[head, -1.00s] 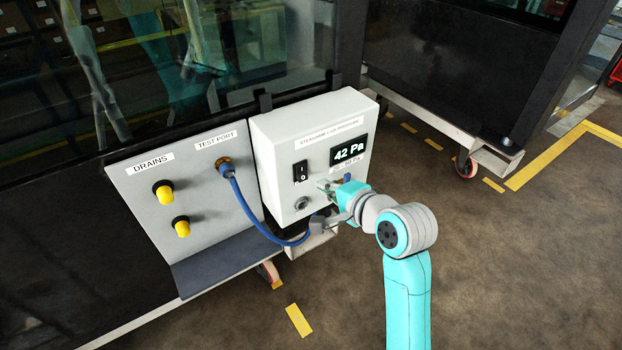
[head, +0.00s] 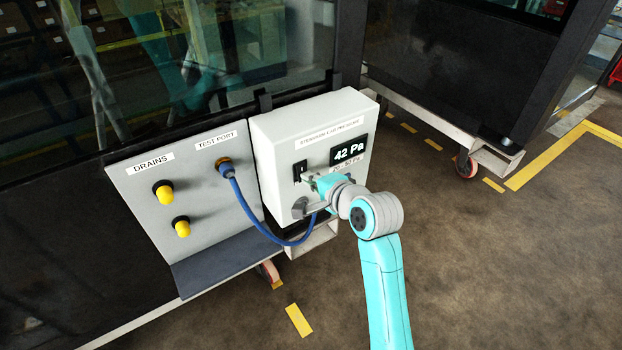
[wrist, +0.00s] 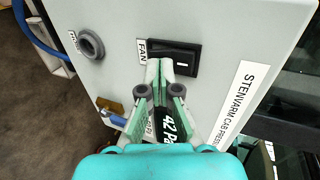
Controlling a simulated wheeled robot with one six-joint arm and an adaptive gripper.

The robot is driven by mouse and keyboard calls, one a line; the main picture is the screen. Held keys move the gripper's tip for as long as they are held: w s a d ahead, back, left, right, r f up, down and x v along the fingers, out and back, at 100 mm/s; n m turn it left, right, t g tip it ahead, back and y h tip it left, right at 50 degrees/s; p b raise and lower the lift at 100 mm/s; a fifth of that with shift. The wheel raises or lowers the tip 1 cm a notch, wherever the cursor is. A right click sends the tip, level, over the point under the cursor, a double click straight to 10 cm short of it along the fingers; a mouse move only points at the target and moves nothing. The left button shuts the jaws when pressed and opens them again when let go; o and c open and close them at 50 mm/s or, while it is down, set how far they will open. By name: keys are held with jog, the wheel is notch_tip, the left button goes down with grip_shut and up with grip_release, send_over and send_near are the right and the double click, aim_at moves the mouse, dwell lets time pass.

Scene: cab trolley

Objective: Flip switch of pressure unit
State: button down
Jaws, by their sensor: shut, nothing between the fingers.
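The pressure unit (head: 270,131) is a white box with a display (head: 348,151) reading 42 Pa. Its black rocker switch (head: 299,168) is on the front face, left of the display. In the wrist view the switch (wrist: 184,58) shows a white bar mark and stands next to a FAN label (wrist: 142,50). My gripper (wrist: 158,66) is shut and empty. Its fingertips are at the lower edge of the switch and cover part of it; I cannot tell whether they touch. In the head view my gripper (head: 308,178) is just below and right of the switch.
A round grey port (wrist: 91,44) is on the unit's face near the switch. Two yellow drain caps (head: 163,190) are on the left panel.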

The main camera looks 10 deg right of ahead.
jog(key=shift+w+f+t, duration=0.15)
jog(key=shift+t, duration=0.15)
jog(key=shift+r, duration=0.2)
jog(key=shift+r, duration=0.65)
